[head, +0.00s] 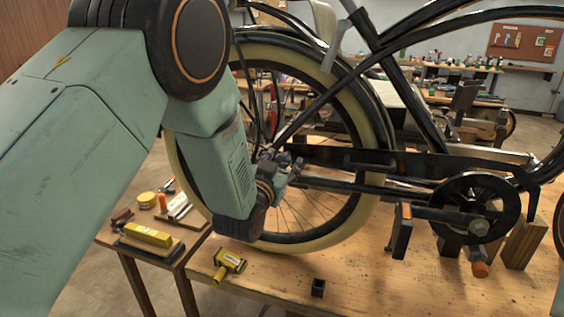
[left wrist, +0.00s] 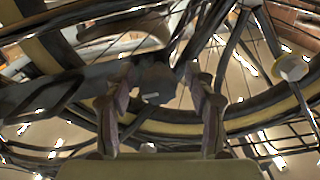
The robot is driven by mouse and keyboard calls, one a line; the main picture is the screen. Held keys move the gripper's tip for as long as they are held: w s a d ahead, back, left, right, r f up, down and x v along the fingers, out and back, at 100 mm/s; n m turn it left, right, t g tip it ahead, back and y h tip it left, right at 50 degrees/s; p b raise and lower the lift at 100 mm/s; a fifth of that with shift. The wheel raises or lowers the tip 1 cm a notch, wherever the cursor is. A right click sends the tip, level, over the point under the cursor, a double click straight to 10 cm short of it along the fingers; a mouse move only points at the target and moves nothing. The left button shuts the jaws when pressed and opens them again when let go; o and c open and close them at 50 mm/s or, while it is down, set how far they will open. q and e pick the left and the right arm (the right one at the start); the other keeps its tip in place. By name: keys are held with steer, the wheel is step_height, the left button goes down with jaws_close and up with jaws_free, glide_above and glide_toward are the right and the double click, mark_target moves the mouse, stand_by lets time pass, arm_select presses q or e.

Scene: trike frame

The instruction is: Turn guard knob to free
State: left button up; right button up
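The black trike frame stands on a wooden bench, with its cream-tyred rear wheel (head: 362,150) facing me. A long dark guard bar (head: 420,163) runs from the hub area to the crank. My left gripper (head: 285,168) is at the rear hub, and my own wrist hides much of the hub. In the left wrist view, its two fingers (left wrist: 162,105) stand apart. A dark blocky part (left wrist: 156,82) shows between and beyond them; I cannot tell whether it is the guard knob or whether the fingers touch it. My right gripper is not in view.
The crank and chainring (head: 480,222) are at the right, with a pedal (head: 400,232) hanging before them. A yellow tool (head: 229,262) and a small black cup (head: 318,288) lie on the bench (head: 400,290). A side table (head: 150,257) holds several small items. The bench front is mostly clear.

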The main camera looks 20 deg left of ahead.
arm_select(q)
steer(key=shift+d, duration=0.1)
steer(key=c, duration=0.3)
steer(key=shift+s+r, duration=0.2)
steer(key=shift+s, duration=0.05)
steer(key=c, duration=0.3)
jaws_close()
steer(key=shift+f+m+b, duration=0.1)
steer(key=shift+m+b, duration=0.2)
steer(key=shift+m, duration=0.3)
steer(key=shift+o, duration=1.6)
jaws_free()
steer(key=o, duration=0.3)
steer(key=shift+w, duration=0.2)
steer(key=shift+o, duration=0.2)
